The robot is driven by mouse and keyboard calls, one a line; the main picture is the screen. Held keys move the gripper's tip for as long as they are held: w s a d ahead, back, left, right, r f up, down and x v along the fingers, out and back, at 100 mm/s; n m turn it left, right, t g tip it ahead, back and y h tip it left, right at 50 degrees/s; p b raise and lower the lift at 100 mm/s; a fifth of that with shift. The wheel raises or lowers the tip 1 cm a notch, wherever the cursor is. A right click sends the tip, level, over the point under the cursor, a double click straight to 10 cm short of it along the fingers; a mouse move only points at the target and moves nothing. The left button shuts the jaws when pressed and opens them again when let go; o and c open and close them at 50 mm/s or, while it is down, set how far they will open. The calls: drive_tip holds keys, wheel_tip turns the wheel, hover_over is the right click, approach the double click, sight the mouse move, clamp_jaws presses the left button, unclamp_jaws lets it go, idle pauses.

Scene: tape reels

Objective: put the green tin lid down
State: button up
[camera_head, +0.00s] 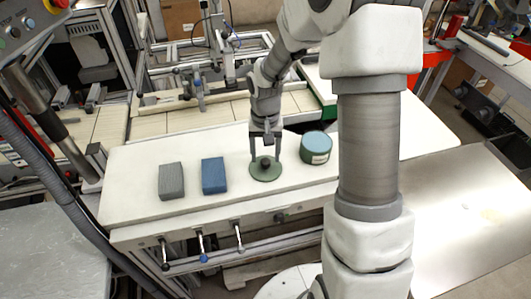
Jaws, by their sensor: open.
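The green tin lid (266,174) is a flat round disc with a dark knob at its middle. It lies on the white table (130,205), to the left of the tin. My gripper (265,158) is directly over the lid, pointing down, with its two fingers apart on either side of the knob. The fingers are open and I cannot tell whether either one touches the knob. A round tin (316,150) with a pale blue top and a light label stands to the right of the lid.
A grey block (171,181) and a blue block (214,176) stand on the table to the left of the lid. Levers with knobs (201,246) stick out below the table's front edge. The table's left end is clear. My arm hides part of the table's right side.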

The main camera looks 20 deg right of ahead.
sight(265, 161)
wheel_tip(265, 161, up, 12)
drive_tip(key=s+r+n+t, duration=0.1)
drive_tip(key=s+r+t, duration=0.1)
drive_tip(key=s+r, duration=0.2)
drive_tip(key=s+r+n+t, duration=0.1)
drive_tip(key=s+r, duration=0.3)
drive_tip(key=s, duration=0.5)
drive_tip(key=s+r+n+t, duration=0.1)
drive_tip(key=s+r+t, duration=0.1)
drive_tip(key=s, duration=0.5)
drive_tip(key=shift+s+r+t, duration=0.25)
drive_tip(key=shift+r+t, duration=0.05)
drive_tip(key=shift+r, duration=0.6)
